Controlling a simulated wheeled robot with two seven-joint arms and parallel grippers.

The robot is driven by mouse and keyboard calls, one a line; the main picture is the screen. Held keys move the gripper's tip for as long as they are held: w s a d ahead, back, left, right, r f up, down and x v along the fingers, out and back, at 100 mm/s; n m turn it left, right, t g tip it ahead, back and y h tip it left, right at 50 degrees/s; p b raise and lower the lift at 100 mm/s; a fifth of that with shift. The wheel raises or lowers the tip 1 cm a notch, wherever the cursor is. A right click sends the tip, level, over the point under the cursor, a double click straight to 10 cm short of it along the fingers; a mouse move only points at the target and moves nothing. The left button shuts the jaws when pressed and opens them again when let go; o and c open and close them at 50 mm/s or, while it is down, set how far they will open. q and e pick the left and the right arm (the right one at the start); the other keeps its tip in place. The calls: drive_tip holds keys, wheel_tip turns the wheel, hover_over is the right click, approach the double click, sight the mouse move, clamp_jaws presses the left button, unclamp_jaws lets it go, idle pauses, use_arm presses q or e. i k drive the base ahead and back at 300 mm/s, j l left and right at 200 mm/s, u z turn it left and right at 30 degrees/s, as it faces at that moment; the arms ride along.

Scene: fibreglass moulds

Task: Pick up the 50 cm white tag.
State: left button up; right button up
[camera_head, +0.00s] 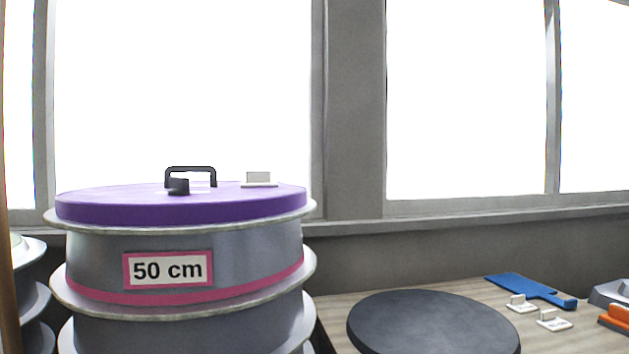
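A small white tag with an upright tab (259,179) sits on the right part of a purple lid (120,207). The lid lies on top of a stack of grey round moulds (255,250) at the left. The top mould bears a pink-framed label reading "50 cm" (168,270). Two similar white tags lie on the wooden table at the right, one farther back (520,304) and one nearer (554,320). Their markings are too small to read, and no writing shows on the lid's tag. Neither of my grippers is in view.
The lid has a black handle (191,170) and a small black block (178,187). A dark round disc (432,325) lies on the wooden table (340,303). A blue paddle-like tool (527,288) and an orange tool (615,317) are near the tags. Windows stand behind.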

sight(258, 178)
drive_tip(key=i+l+z, duration=0.3)
drive_tip(key=i+l, duration=0.3)
drive_tip(key=i, duration=0.15)
